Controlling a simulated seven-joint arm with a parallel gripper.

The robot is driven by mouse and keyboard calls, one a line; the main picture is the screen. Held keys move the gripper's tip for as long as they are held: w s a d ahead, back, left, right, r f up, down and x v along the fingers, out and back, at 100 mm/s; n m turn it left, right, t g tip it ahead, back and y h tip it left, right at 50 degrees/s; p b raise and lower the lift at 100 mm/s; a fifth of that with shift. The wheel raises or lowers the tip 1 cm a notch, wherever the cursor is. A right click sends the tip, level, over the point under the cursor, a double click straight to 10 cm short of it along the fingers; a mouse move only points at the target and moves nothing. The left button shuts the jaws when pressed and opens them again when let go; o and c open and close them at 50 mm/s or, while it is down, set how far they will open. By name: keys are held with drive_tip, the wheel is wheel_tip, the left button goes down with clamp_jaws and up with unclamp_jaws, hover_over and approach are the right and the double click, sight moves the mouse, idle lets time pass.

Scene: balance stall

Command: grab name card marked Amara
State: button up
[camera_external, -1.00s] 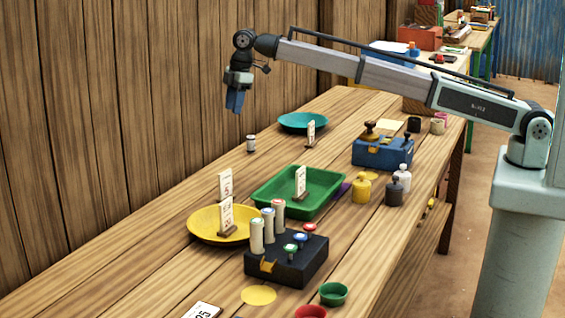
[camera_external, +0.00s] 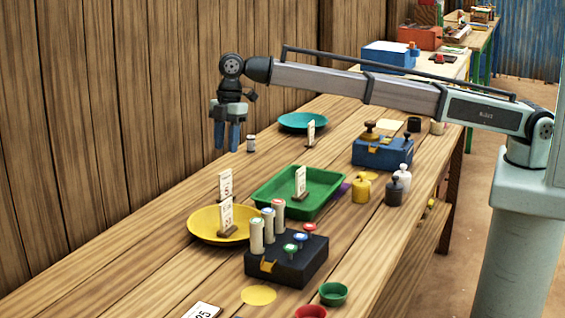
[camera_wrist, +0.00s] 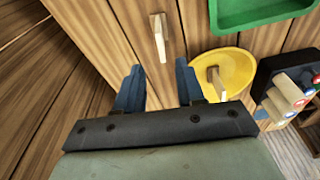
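Several small white upright cards stand on the bench, and I cannot read which one says Amara. One card (camera_external: 225,186) stands just behind the yellow dish. In the wrist view a card (camera_wrist: 158,38) stands on bare wood beyond my fingertips. Another card (camera_external: 226,214) stands at the yellow dish and also shows in the wrist view (camera_wrist: 217,82). Further cards stand at the green tray (camera_external: 300,181) and near the teal dish (camera_external: 311,132). My gripper (camera_external: 226,147) is open and empty above the bench; its two blue fingers are apart in the wrist view (camera_wrist: 160,88).
A yellow dish (camera_external: 199,233), green tray (camera_external: 262,190) and teal dish (camera_external: 292,121) lie along the bench. A dark block (camera_external: 290,263) with several upright cylinders stands in front. A blue box (camera_external: 381,154) and small bottles stand right. A plank wall runs close behind.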

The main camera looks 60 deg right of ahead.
sight(225, 175)
drive_tip(key=f, duration=0.3)
drive_tip(key=a+f, duration=0.1)
drive_tip(key=f, duration=0.5)
drive_tip(key=shift+a+f, duration=0.2)
drive_tip(key=shift+f, duration=0.15)
drive_tip(key=shift+c, duration=0.4)
clamp_jaws()
